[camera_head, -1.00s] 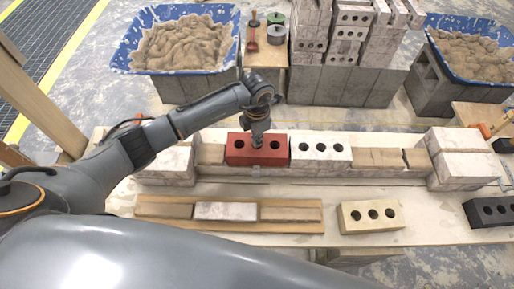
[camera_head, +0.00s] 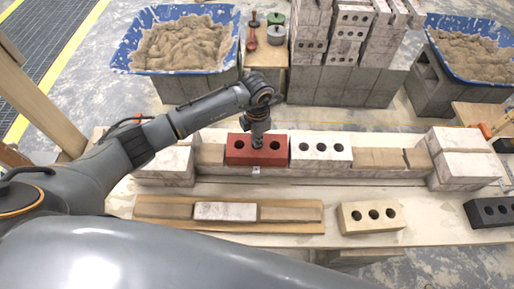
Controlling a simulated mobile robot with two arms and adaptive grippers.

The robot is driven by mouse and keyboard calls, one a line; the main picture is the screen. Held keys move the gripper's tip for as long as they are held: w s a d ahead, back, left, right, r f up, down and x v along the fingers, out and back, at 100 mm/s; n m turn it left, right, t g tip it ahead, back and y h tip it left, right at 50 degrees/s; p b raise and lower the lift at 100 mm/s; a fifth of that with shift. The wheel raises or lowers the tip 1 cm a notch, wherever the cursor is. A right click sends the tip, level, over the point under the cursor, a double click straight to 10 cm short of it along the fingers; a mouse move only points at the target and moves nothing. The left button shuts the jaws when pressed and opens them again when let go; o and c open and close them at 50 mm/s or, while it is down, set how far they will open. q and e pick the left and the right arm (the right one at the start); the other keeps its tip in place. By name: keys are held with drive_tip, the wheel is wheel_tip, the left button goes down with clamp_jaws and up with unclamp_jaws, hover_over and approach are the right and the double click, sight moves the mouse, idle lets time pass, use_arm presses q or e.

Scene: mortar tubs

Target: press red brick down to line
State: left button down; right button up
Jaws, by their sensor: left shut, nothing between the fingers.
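The red brick (camera_head: 257,157) sits in the low wall on the bench, with holes showing in its top. A white brick (camera_head: 321,152) with three holes stands directly to its right. My left gripper (camera_head: 257,146) is over the middle of the red brick, pointing down, with its shut fingertips at the brick's top face. I cannot tell whether they touch it. An orange line (camera_head: 386,127) runs behind the wall to the right. My right gripper is not in view.
A cream brick (camera_head: 370,224) and a dark brick (camera_head: 489,217) lie to the right. Stacked end bricks (camera_head: 461,170) stand at the wall's right end. Blue mortar tubs (camera_head: 120,58) stand behind.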

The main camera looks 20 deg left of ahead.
use_arm(q)
drive_tip(key=shift+s+f, duration=0.3)
drive_tip(key=shift+f, duration=0.1)
idle(0.3)
drive_tip(key=shift+w+r+p, duration=0.2)
drive_tip(key=shift+r+p, duration=0.3)
drive_tip(key=shift+r, duration=0.4)
drive_tip(key=shift+w+r+p, duration=0.1)
drive_tip(key=shift+r+p, duration=1.05)
drive_tip(key=shift+r, duration=0.7)
drive_tip(key=shift+f, duration=0.1)
